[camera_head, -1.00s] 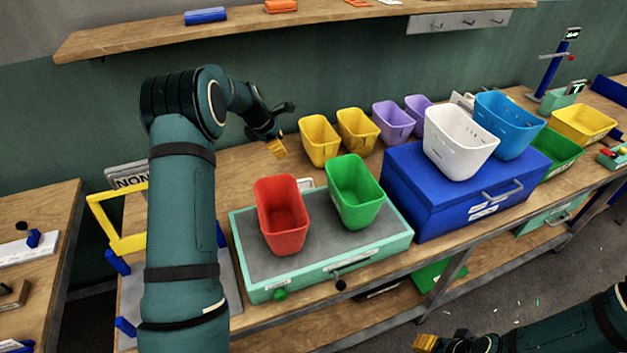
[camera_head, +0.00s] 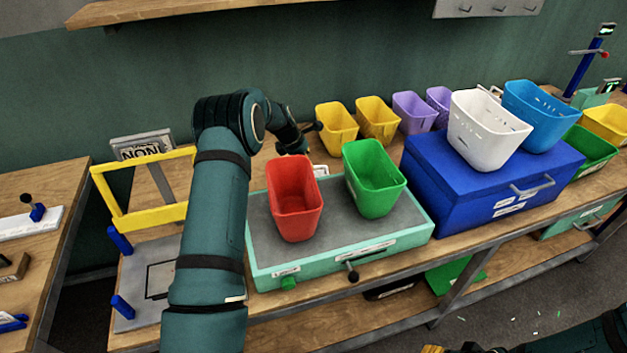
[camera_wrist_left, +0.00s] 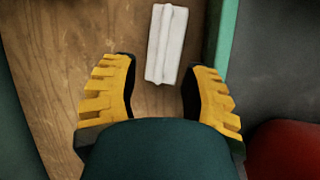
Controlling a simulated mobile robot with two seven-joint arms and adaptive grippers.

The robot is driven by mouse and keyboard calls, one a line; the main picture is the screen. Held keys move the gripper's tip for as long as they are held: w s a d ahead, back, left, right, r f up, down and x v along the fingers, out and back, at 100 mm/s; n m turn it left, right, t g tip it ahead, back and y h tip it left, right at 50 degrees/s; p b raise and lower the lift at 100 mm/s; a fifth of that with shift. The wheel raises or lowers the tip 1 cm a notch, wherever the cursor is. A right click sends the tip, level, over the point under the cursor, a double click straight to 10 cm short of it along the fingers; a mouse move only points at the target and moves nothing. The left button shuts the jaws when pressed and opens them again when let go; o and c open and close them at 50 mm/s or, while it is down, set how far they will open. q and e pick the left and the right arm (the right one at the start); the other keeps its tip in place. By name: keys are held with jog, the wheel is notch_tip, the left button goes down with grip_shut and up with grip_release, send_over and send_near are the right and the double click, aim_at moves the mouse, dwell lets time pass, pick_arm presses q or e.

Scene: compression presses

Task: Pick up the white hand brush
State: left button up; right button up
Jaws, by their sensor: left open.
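The white hand brush (camera_wrist_left: 166,44) lies on the wooden bench top in the left wrist view, long and narrow, beside the mint-green edge of a box. I cannot make it out in the head view. My left gripper (camera_wrist_left: 162,68) is open, its yellow fingers spread on either side of the brush's near end in the picture. The brush's height relative to the fingertips is hard to tell. In the head view this gripper (camera_head: 294,146) is behind the red bin, its fingertips hidden. Only a yellow bit of my right gripper (camera_head: 433,349) shows at the bottom edge.
The mint-green box (camera_head: 340,262) carries a red bin (camera_head: 294,205) and a green bin (camera_head: 374,180) close to my left arm. Yellow bins (camera_head: 337,122) stand behind. A blue box (camera_head: 470,190) with a white bin (camera_head: 487,128) is to the right. A yellow frame (camera_head: 120,215) stands left.

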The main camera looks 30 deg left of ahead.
pick_arm(q)
jog(key=shift+x, duration=2.8)
jog(key=shift+s, duration=0.15)
grip_shut()
